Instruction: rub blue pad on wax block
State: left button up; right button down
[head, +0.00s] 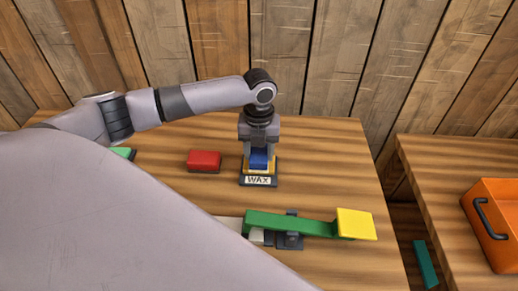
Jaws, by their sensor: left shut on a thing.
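My left gripper (259,148) points down and is shut on the blue pad (259,159). The blue pad is at the yellow wax block (273,168), which sits in a dark holder labelled WAX (258,181) on the wooden table. The pad looks to be on or just above the top of the wax; the gripper hides part of both, so I cannot tell if they touch. My right gripper is not in view.
A red block (204,161) lies left of the wax. A green bar with a yellow end (356,224) rests on a grey mount in front. A green item (123,153) is partly hidden by my arm. An orange bin (497,222) stands on the right table, past a gap.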

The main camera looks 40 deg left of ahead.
aim_at(264, 159)
pick_arm(q)
jog(key=shift+s, duration=0.1)
dwell(0.5)
jog(key=shift+r+p, duration=0.4)
jog(key=shift+r, duration=3.1)
jog(key=n, duration=0.2)
jog(key=d+n, duration=0.1)
jog(key=shift+s+d+r, duration=0.1)
jog(key=shift+s+r, duration=0.1)
jog(key=shift+r, duration=0.05)
jog(key=n, duration=0.1)
jog(key=d+n, duration=0.1)
jog(key=n, duration=0.2)
jog(key=shift+s+d+r, duration=0.15)
jog(key=shift+s+r, duration=0.2)
jog(key=n, duration=0.1)
jog(key=d+n, duration=0.1)
jog(key=n, duration=0.2)
jog(key=shift+s+d+r, duration=0.15)
jog(key=shift+s+r, duration=0.15)
jog(key=shift+s, duration=0.05)
jog(key=s+d+r+n, duration=0.1)
jog(key=s+d+n, duration=0.1)
jog(key=n, duration=0.7)
jog(key=s+d+r+n, duration=0.1)
jog(key=s+d+n, duration=0.1)
jog(key=n, duration=0.7)
jog(key=shift+d+r+n, duration=0.3)
jog(key=shift+d+r, duration=0.05)
